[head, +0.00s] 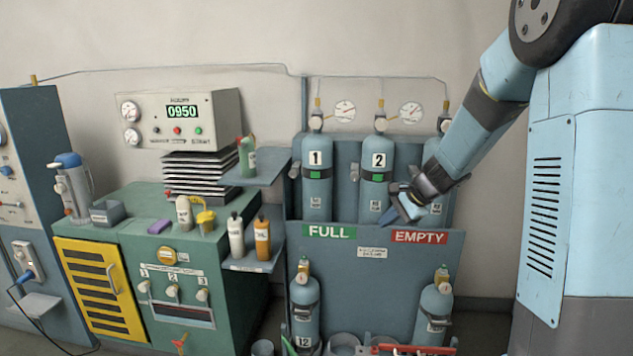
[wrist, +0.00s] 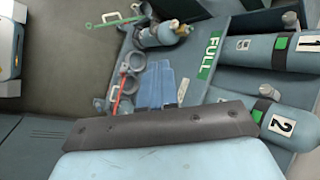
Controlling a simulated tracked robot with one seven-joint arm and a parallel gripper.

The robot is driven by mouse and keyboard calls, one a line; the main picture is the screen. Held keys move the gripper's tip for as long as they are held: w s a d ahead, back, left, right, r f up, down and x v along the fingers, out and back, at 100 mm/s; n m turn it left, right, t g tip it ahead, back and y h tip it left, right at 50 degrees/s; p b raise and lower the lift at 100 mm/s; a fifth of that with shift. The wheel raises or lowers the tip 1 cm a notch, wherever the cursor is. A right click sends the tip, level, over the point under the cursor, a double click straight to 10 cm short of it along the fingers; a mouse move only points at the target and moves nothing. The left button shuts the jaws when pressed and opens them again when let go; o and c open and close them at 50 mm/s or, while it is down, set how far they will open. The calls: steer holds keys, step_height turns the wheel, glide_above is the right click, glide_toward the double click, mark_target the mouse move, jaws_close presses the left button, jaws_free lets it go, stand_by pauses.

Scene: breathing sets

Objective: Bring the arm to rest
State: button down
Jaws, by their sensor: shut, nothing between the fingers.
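My arm reaches in from the right in the head view. My gripper (head: 392,215) is shut and empty, with its blue fingers together, in front of the rack just right of cylinder 2 (head: 376,178). In the wrist view my gripper (wrist: 165,68) points toward the rack's lower part and floor, its fingers side by side with nothing between them. Cylinder 1 (head: 316,180) stands upright to the left. A third cylinder (head: 430,150) stands partly hidden behind my gripper and forearm.
The rack panel (head: 380,280) carries a green FULL sign (head: 329,232) and a red EMPTY sign (head: 419,237). Cylinder 12 (head: 305,315) and another cylinder (head: 434,315) stand low in front. A green cabinet (head: 240,300) with bottles and a compressor unit (head: 185,118) is at left.

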steer(key=s+r+n+h, duration=0.1)
steer(key=s+r+n, duration=0.2)
steer(key=s+r, duration=0.35)
steer(key=s+r+n+h, duration=0.1)
steer(key=s+r+n, duration=0.2)
steer(key=s, duration=0.6)
steer(key=s+d+r+n+h, duration=0.1)
steer(key=s+d+n+h, duration=0.1)
steer(key=s, duration=0.6)
steer(key=s+d+r+n+t+h, duration=0.1)
steer(key=s+d+r+n+h, duration=0.1)
steer(key=s, duration=0.7)
steer(key=shift+d+r+n, duration=0.25)
steer(key=shift+d+n, duration=0.1)
steer(key=shift+n, duration=0.45)
steer(key=shift+s, duration=0.15)
